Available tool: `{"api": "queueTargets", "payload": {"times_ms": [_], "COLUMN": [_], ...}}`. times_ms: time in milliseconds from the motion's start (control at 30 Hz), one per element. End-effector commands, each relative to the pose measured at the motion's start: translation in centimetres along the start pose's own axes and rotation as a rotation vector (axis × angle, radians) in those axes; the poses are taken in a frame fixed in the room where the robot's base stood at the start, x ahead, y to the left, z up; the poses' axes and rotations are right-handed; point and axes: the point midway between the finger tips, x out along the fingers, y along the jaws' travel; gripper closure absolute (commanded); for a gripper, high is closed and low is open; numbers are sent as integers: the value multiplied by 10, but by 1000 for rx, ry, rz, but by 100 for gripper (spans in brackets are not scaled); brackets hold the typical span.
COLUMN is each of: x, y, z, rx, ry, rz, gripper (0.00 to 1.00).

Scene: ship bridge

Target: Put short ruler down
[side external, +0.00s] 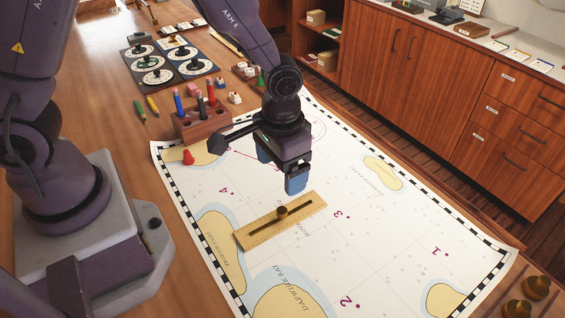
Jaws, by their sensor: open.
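The short ruler (262,232) is a flat yellow-wood strip with a dark slot and a round brass-coloured knob (282,211) on top. It lies flat on the nautical chart (390,235), between the printed numbers 3 and 4. My gripper (296,188) is above and just behind the ruler's right half, with its blue fingertips pointing down. It is open and apart from the knob. The fingers overlap in this view, so the gap between them is hidden.
A wooden pen holder (203,122) and a red piece (188,157) stand near the chart's far left. A panel of round dials (170,62) lies farther back. Brass knobs (537,287) sit at the lower right. The chart's right side is clear.

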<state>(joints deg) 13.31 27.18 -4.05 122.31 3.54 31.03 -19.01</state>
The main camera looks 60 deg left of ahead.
Motion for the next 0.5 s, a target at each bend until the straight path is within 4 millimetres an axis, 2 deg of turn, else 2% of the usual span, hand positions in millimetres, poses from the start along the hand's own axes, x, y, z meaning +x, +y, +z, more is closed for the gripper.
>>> {"api": "queueTargets", "payload": {"times_ms": [67,167,367,500], "x": [1,-16,-73,-116], "y": [-4,-12,-34,-53], "z": [12,26,46,65], "rx": [38,80,107,104], "ry": [-50,-72,-14,70], "rz": [-13,-22,-17,-10], "gripper": [18,18,18,18]}}
